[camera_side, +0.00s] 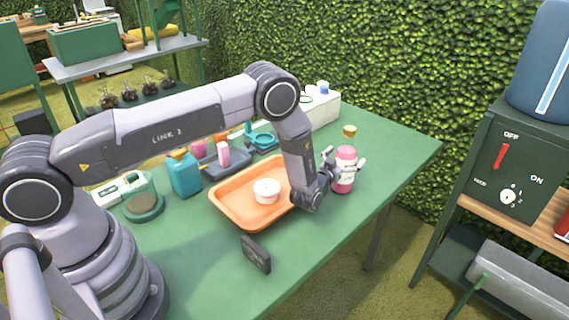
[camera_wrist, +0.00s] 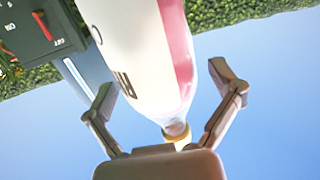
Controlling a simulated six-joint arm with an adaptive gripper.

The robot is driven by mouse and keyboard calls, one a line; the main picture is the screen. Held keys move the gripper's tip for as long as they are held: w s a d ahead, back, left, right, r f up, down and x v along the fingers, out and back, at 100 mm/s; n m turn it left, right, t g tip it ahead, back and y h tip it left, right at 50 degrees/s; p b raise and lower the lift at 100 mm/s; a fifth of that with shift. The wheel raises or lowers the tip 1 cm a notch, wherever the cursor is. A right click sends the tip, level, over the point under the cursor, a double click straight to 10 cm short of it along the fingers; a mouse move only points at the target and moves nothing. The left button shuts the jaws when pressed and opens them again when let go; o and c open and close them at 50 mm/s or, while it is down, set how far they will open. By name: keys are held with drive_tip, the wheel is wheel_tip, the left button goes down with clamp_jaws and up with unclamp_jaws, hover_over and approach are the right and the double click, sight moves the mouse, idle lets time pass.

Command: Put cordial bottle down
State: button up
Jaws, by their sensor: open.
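The cordial bottle (camera_side: 344,172), pink with a pale label band, is upright near the table's right side, just right of the orange tray. It seems to rest on the green tabletop, though contact at its base is hard to see. My gripper (camera_side: 340,163) is low beside it, fingers spread around it. In the wrist view, which is upside down, the bottle (camera_wrist: 150,50) fills the upper middle, its narrow neck and yellowish end pointing down the picture. My open gripper (camera_wrist: 168,92) has a finger on each side of it, with visible gaps.
The orange tray (camera_side: 232,221) holds a white round tub (camera_side: 266,190). A dark upright block (camera_side: 256,254) is near the front edge. A teal can (camera_side: 185,174) stands left. The table's right end is clear.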

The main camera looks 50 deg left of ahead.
drive_tip(key=shift+r, duration=0.2)
drive_tip(key=s+d, duration=0.2)
drive_tip(key=s, duration=0.9)
drive_tip(key=w+a+r+n+g+h, duration=0.1)
drive_tip(key=w+r+g+h, duration=0.15)
drive_tip(key=r, duration=1.05)
drive_tip(key=s+a+r+g, duration=0.1)
drive_tip(key=s+r+g, duration=0.15)
drive_tip(key=r, duration=0.35)
drive_tip(key=s+a+r+g, duration=0.1)
drive_tip(key=s+r, duration=0.2)
drive_tip(key=r, duration=0.3)
drive_tip(key=s+a+r+m+g, duration=0.1)
drive_tip(key=s+a+r+g, duration=0.1)
drive_tip(key=s, duration=0.9)
drive_tip(key=s+a+r+m+g, duration=0.1)
drive_tip(key=s+a+r+g, duration=0.1)
drive_tip(key=s, duration=0.9)
drive_tip(key=s+a+r+g, duration=0.2)
drive_tip(key=s+a, duration=0.1)
drive_tip(key=s, duration=0.7)
drive_tip(key=shift+s+r+m, duration=0.25)
drive_tip(key=shift+s+m, duration=0.15)
